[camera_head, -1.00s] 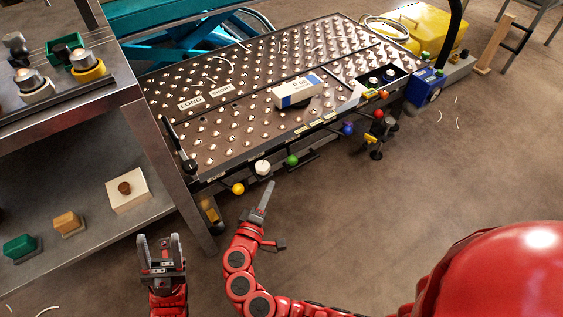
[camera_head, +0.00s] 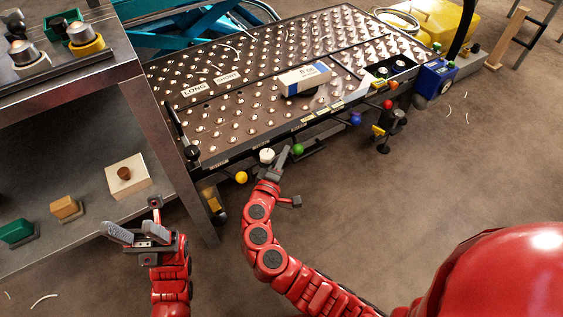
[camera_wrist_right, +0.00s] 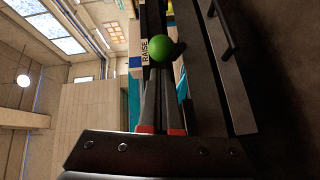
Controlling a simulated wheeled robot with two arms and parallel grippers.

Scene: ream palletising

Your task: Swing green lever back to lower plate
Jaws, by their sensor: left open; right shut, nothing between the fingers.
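The green lever knob (camera_head: 298,149) sits at the front edge of the ball-top table, between the white knob (camera_head: 267,156) and the blue knob (camera_head: 355,118). In the right wrist view the green knob (camera_wrist_right: 161,50) lies just beyond my fingertips, with a "RAISE" label beside it. My right gripper (camera_head: 284,157) is shut and empty, a little left of the green knob and close to the white knob in the head view; contact cannot be told. It also shows in the right wrist view (camera_wrist_right: 159,90). My left gripper (camera_head: 140,230) is open and empty, low at the left.
A white and blue ream (camera_head: 304,78) lies on the ball-top table (camera_head: 230,130). A yellow knob (camera_head: 241,177), red knob (camera_head: 387,104) and orange knob (camera_head: 392,85) also line its front. A steel shelf (camera_head: 90,165) stands left. The floor in front is clear.

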